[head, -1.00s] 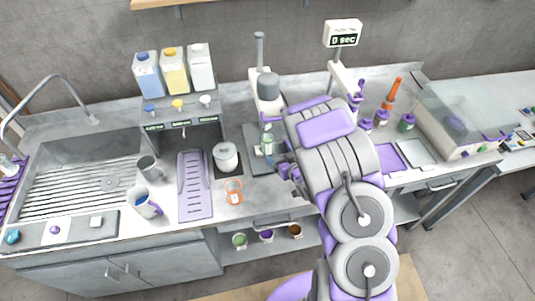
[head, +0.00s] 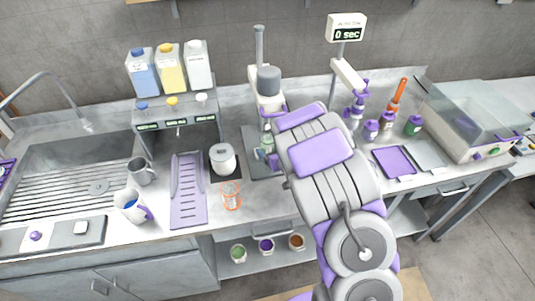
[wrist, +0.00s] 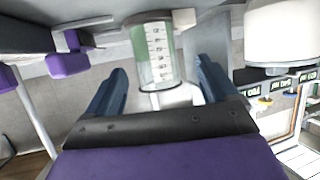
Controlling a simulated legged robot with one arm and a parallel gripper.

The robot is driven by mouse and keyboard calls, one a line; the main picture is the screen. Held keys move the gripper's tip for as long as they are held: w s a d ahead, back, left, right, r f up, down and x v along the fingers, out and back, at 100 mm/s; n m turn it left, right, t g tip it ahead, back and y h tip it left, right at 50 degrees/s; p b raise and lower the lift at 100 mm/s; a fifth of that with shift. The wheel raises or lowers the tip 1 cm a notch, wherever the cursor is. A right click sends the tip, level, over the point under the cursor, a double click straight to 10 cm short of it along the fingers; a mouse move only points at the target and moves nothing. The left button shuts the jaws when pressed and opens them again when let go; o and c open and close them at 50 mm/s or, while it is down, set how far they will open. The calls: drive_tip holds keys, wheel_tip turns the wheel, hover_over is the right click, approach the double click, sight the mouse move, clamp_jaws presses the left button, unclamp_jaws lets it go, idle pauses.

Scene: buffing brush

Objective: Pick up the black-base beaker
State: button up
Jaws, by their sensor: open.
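A clear beaker (wrist: 158,55) with white graduation marks and a greenish tint shows in the wrist view, with a dark band at its upper end in the picture. My gripper (wrist: 160,74) is open, with one blue finger on each side of the beaker's line and a gap to it; whether it reaches around the beaker is unclear. In the head view a small greenish beaker (head: 267,143) stands on the plate under the grey-headed mixer, just left of my arm. My gripper is mostly hidden there behind my arm.
The mixer (head: 268,82) stands behind the beaker. A white round pot (head: 223,160), an orange-marked glass (head: 231,198) and a purple rack (head: 188,190) stand to the left. Purple-capped bottles (head: 371,130) and a purple tray (head: 393,161) lie to the right.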

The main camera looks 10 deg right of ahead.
sight(271, 148)
drive_tip(key=shift+d+f+b+x, duration=0.15)
drive_tip(key=shift+b+x, duration=0.4)
drive_tip(key=shift+x, duration=0.8)
drive_tip(key=shift+d+f+b+x, duration=0.1)
drive_tip(key=shift+b+x, duration=0.45)
drive_tip(key=shift+x, duration=0.85)
drive_tip(key=shift+r, duration=0.1)
drive_tip(key=c, duration=1.1)
